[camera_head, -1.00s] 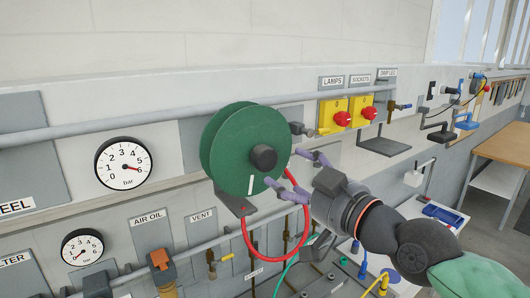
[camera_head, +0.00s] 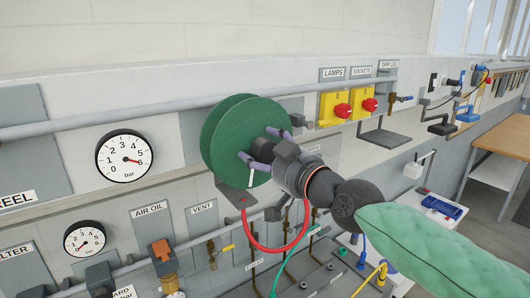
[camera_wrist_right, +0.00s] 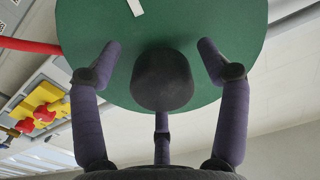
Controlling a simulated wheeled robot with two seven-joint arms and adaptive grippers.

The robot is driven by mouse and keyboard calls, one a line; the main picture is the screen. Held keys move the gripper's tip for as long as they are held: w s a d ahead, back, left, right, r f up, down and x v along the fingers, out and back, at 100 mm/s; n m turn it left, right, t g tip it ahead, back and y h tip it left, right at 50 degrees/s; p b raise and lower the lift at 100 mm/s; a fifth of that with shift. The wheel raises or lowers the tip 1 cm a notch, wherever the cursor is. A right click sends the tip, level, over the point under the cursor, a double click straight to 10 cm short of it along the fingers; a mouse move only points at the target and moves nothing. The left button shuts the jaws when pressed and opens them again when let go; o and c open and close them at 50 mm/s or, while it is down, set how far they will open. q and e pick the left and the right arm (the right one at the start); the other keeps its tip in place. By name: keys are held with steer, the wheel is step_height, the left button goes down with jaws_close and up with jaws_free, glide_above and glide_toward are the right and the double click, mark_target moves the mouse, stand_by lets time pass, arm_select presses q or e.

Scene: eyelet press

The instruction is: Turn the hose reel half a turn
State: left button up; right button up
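The green hose reel (camera_head: 228,130) is mounted on the wall in the head view. Its dark round hub (camera_wrist_right: 162,80) sticks out in the wrist view. A white mark (camera_wrist_right: 135,7) is on the reel's face; in the head view it points down from the hub. My right gripper (camera_head: 262,146) is at the reel's face with its purple fingers spread around the hub. In the wrist view, gaps show between the two upper fingers and the hub, and a third finger is below it. My left gripper is not in view.
A red hose (camera_head: 274,250) loops below the reel. A gauge (camera_head: 124,160) is left of it, and yellow switch boxes with red knobs (camera_head: 343,110) are to the right. A grey pipe (camera_head: 60,131) runs along the wall behind the reel. Valves and fittings crowd the lower wall.

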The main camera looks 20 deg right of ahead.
jaws_close()
steer(key=shift+f, duration=0.1)
steer(key=shift+a+f+n+b, duration=0.15)
steer(key=shift+n+b, duration=0.45)
steer(key=shift+n, duration=0.5)
steer(key=shift+c, duration=1)
jaws_free()
steer(key=shift+f, duration=0.1)
steer(key=o, duration=0.3)
steer(key=shift+o, duration=0.2)
steer(key=shift+w, duration=0.1)
steer(key=shift+r, duration=0.3)
